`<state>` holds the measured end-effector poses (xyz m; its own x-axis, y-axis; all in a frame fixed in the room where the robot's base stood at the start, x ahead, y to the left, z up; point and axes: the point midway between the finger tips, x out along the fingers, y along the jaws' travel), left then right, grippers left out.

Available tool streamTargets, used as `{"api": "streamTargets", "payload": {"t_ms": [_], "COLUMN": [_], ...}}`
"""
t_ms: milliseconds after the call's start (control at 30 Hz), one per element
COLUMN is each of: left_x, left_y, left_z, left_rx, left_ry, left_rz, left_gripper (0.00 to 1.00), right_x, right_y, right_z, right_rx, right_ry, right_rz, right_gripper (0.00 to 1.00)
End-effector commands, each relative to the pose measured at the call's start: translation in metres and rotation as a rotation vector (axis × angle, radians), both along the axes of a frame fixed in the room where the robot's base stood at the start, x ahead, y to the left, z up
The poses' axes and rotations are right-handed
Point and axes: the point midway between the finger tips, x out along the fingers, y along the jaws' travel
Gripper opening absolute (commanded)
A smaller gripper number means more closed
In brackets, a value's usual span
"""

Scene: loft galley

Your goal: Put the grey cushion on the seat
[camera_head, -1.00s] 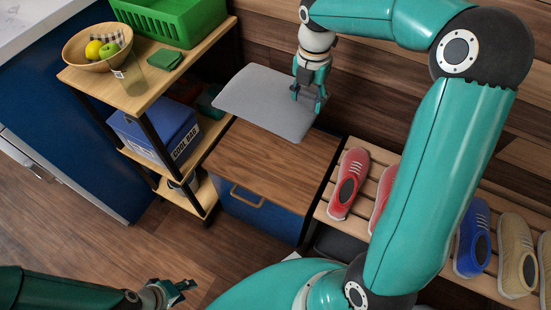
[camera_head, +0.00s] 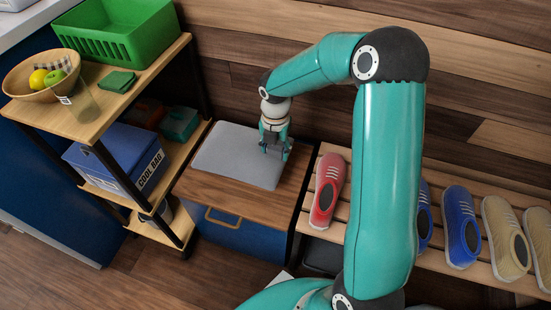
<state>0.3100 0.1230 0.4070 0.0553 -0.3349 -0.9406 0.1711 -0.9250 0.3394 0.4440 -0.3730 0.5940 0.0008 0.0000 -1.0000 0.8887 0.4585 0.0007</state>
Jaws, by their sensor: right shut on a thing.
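The grey cushion (camera_head: 235,156) is a flat pad with rounded corners. It lies over the back part of the wooden seat (camera_head: 222,199), the top of a blue drawer box, and looks flat on it or just above; I cannot tell which. A strip of bare wood shows along the seat's front. My right gripper (camera_head: 273,150) points down at the cushion's right edge and is shut on it. The fingertips partly hide that edge. My left gripper is out of view.
A shelf cart (camera_head: 85,118) stands left of the seat, with a green crate (camera_head: 117,32), a fruit bowl (camera_head: 41,78) and a blue cool bag (camera_head: 117,159). A slatted rack (camera_head: 345,208) with several shoes adjoins the seat's right. A wooden wall rises behind.

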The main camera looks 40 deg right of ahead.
Motion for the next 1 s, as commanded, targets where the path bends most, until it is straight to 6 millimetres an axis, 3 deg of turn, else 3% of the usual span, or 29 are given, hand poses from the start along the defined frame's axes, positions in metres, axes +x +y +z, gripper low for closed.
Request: {"api": "streamTargets", "payload": {"t_ms": [200, 467, 500, 600, 633, 1000], "left_x": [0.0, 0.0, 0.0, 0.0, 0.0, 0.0], "left_y": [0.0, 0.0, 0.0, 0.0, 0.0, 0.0], "left_z": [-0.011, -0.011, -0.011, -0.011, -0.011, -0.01], "left_rx": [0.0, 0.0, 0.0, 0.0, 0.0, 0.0], "left_ry": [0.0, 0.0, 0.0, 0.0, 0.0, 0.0], "left_rz": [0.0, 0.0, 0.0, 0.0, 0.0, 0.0], "left_gripper": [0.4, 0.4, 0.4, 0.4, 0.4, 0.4], "right_x": [0.0, 0.0, 0.0, 0.0, 0.0, 0.001], "right_y": [0.001, 0.001, 0.001, 0.001, 0.001, 0.001], "right_z": [-0.033, -0.037, -0.038, -0.037, -0.037, -0.034], "right_rx": [0.001, 0.001, 0.001, 0.001, 0.001, 0.0], "right_ry": [0.002, 0.0, 0.002, 0.002, 0.002, 0.0], "right_rz": [0.001, 0.001, 0.001, 0.001, 0.002, 0.002], "right_gripper": [0.0, 0.0, 0.56, 0.73, 0.76, 0.76]}}
